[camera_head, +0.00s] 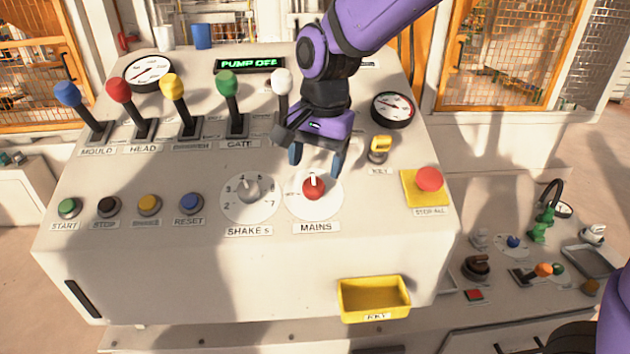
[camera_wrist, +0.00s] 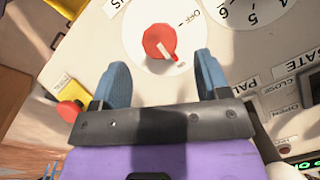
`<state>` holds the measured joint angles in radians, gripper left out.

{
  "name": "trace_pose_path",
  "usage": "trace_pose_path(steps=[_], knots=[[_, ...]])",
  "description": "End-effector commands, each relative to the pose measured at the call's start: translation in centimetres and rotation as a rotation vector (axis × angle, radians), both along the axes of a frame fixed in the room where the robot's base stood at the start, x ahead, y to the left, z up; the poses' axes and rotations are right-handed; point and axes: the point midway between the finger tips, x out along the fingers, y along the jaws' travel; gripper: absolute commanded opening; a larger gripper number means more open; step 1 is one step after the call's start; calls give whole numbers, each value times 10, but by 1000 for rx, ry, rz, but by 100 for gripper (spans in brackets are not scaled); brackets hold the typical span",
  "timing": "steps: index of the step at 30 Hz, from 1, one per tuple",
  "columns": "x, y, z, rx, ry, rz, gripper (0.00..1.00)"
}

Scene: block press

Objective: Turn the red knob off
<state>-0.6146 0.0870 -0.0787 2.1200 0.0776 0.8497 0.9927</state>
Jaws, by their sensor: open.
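The red knob (camera_head: 313,188) sits on a white round dial (camera_head: 330,205) above the MAINS label on the sloped panel.
The grey SHAKE S knob (camera_head: 250,190) is left of the red knob. A key switch (camera_head: 379,150) and a red STOP ALL button (camera_head: 429,180) stand to the right. Several levers, including a white-topped one (camera_head: 282,82), stand behind. A yellow tray (camera_head: 373,298) is on the front face.

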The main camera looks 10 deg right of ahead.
Motion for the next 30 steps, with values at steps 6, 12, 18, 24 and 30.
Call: trace_pose_path(steps=[6, 12, 18, 24, 30], knots=[[2, 2, -34, -2, 2, 0, 69], [2, 4, -47, -1, 0, 0, 69], [2, 4, -49, -1, -1, 1, 69], [2, 4, -48, -1, -1, 1, 48], [2, 4, -48, 0, -1, 0, 20]])
